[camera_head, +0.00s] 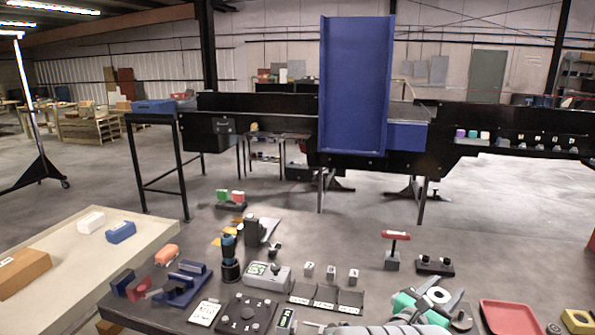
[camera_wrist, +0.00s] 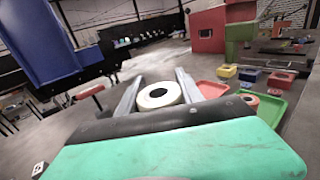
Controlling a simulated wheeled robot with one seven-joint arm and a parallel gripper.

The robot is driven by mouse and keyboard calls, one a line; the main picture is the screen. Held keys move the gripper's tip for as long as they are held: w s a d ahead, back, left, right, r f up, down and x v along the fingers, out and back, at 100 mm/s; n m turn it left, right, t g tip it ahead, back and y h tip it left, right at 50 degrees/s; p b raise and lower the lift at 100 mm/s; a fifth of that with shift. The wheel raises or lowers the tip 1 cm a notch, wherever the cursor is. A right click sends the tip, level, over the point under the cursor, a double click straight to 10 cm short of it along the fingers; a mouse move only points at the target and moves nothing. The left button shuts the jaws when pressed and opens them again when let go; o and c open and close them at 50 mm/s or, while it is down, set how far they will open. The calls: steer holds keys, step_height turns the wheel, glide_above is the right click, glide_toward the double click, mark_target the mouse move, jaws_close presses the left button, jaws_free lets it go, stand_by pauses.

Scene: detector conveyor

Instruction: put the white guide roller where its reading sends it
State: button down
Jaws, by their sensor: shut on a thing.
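The white guide roller (camera_head: 438,294) is a short white ring with a dark centre hole. My gripper (camera_head: 447,288) is shut on it and holds it at the table's front right; in the wrist view the roller (camera_wrist: 158,96) sits between the two grey fingers. A grey meter (camera_head: 266,274) with a small green display stands mid-table, its reading too small to tell. A small device with a green screen (camera_head: 286,318) and a white card (camera_head: 204,313) are near the front edge; their text is unreadable. Three dark plates with labels (camera_head: 326,295) lie right of the meter.
A red tray (camera_head: 512,317) is right of my gripper; a green tray (camera_wrist: 271,113) shows beyond it in the wrist view. A red-handled post (camera_head: 393,250) and a black button box (camera_head: 435,265) stand behind my gripper. The conveyor with a blue chute (camera_head: 355,95) is beyond the table.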

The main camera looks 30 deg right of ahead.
steer(key=w+a+f+n+t+y, duration=0.2)
steer(key=w+a+n+t, duration=0.1)
steer(key=w+a, duration=0.4)
steer(key=w+a+f+n+t+y, duration=0.2)
steer(key=w+a+t, duration=0.3)
steer(key=a, duration=0.7)
steer(key=w+a+f+n+t+y, duration=0.2)
steer(key=w+a+n+t+y, duration=0.1)
steer(key=w+a, duration=0.7)
steer(key=shift+w+a+f+n+t, duration=0.1)
steer(key=shift+a+f+n+t, duration=0.1)
steer(key=shift+f+n+t, duration=0.3)
steer(key=w+a+n+t+y, duration=0.2)
steer(key=a+y, duration=0.3)
steer(key=a, duration=0.9)
steer(key=shift+a+r+n+y, duration=0.25)
steer(key=shift+n+y, duration=0.05)
steer(key=shift+n, duration=0.6)
